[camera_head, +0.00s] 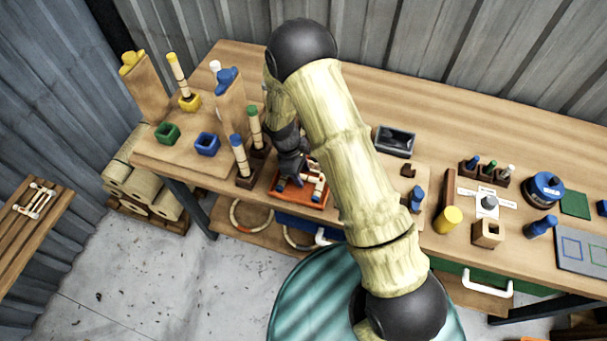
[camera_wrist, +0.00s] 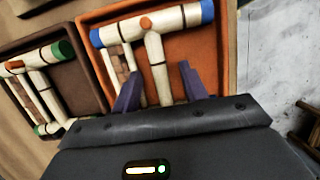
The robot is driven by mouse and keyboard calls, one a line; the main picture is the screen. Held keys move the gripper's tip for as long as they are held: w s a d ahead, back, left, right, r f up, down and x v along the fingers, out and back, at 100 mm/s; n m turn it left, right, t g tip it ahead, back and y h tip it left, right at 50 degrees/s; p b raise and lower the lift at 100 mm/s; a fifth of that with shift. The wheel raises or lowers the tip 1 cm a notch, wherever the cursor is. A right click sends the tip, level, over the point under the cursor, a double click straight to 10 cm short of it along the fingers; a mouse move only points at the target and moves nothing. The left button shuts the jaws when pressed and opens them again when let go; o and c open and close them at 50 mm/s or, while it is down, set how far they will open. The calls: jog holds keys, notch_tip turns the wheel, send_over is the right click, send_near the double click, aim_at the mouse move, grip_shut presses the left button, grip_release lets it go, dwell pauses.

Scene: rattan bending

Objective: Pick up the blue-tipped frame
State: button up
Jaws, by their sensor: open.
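The blue-tipped frame (camera_wrist: 158,55) lies in an orange tray (camera_wrist: 220,45) in the wrist view. Its pale crossbar has a blue tip at each end, and a pale stem with an orange joint runs from it toward my gripper (camera_wrist: 162,82). My gripper is open, with one purple finger on each side of the stem in the picture. I cannot tell whether they touch it or how high they are. In the head view my gripper (camera_head: 291,170) is over the orange tray (camera_head: 312,202) and partly hides the frame (camera_head: 318,188).
A brown tray (camera_wrist: 62,70) with a green-tipped frame (camera_wrist: 35,62) sits left of the orange tray in the wrist view. In the head view, blue-topped (camera_head: 240,156) and green-topped (camera_head: 255,128) posts stand close left of my gripper. A dark tray (camera_head: 395,141) lies to the right.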

jog(key=shift+f, duration=0.25)
jog(key=shift+c, duration=0.2)
dwell(0.5)
grip_shut()
